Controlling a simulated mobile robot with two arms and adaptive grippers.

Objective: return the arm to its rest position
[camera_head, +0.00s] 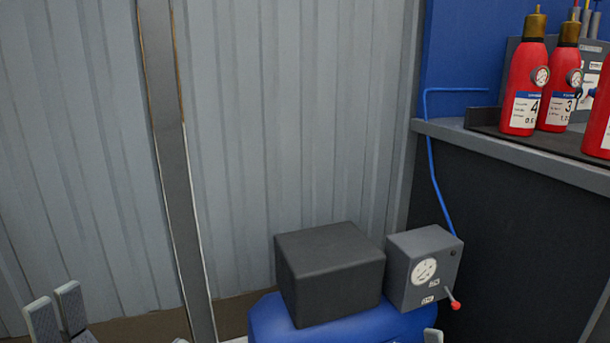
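My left gripper (56,312) shows at the bottom left corner of the head view. Its two grey fingers point up with a gap between them and nothing in the gap, so it is open and empty. It is in front of the corrugated wall and touches nothing that I can see. The rest of the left arm is below the picture. A small pale tip at the bottom edge, in front of the blue tank, looks like a finger of my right gripper (432,337). The rest of that gripper is cut off, so its state is hidden.
A blue tank (268,318) carries a dark box (330,275) and a grey gauge box (422,268) with a red-knobbed lever. A blue hose (432,160) rises to the counter (520,152) at right, where several red extinguishers (524,85) stand. The corrugated wall (290,120) closes the back.

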